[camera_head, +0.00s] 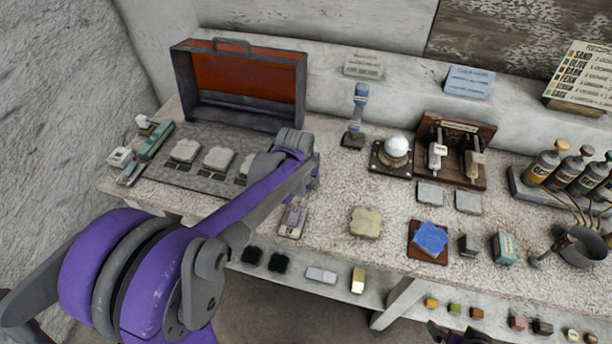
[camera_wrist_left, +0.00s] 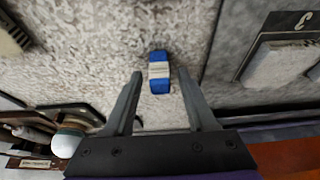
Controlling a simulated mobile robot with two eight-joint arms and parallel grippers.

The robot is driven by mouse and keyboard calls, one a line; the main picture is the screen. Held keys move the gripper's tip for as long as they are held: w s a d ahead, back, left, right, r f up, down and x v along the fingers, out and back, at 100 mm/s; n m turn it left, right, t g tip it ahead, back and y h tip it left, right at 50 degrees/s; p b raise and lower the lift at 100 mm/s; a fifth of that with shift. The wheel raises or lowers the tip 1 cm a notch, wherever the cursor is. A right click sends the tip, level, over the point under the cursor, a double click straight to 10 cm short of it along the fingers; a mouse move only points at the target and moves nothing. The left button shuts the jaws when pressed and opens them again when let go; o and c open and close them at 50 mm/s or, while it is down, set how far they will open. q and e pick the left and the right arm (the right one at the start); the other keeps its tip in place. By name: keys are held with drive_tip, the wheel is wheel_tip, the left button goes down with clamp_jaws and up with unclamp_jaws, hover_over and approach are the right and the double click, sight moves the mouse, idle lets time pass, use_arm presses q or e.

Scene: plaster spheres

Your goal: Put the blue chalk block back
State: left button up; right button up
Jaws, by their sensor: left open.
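The blue chalk block (camera_wrist_left: 159,84), with a white band around its middle, lies on the rough pale table in the left wrist view. My left gripper (camera_wrist_left: 160,74) is open, and the block shows between its fingertips; I cannot tell how far below them it is. In the head view my purple left arm reaches over the table and hides the block and the gripper fingers. Dark parts at the bottom edge of the head view may be my right gripper (camera_head: 458,337); its jaws are not clear.
An open case with a red lid (camera_head: 245,85) stands at the back left, its grey tray holding pale slabs (camera_head: 218,158). A white sphere on a stand (camera_head: 397,146), a blue-topped tool (camera_head: 359,110) and a wooden rack (camera_head: 488,140) stand right of my arm. Bottles (camera_head: 545,165) are further right.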

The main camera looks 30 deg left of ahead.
use_arm(q)
drive_tip(key=p+v, duration=0.1)
drive_tip(key=v, duration=1.1)
drive_tip(key=s+d+f+m, duration=0.1)
drive_tip(key=s+d+f, duration=0.1)
drive_tip(key=s, duration=0.3)
drive_tip(key=s+d+f+m, duration=0.1)
drive_tip(key=s+d+f, duration=0.2)
drive_tip(key=s, duration=0.3)
drive_tip(key=s+d+f+t+h, duration=0.1)
drive_tip(key=s+d+f, duration=0.1)
drive_tip(key=s+d, duration=0.2)
drive_tip(key=shift+s+d+f+m, duration=0.2)
drive_tip(key=shift+s+f+m, duration=0.2)
drive_tip(key=shift+s, duration=0.55)
drive_tip(key=shift+w+r, duration=0.1)
drive_tip(key=shift+r, duration=0.15)
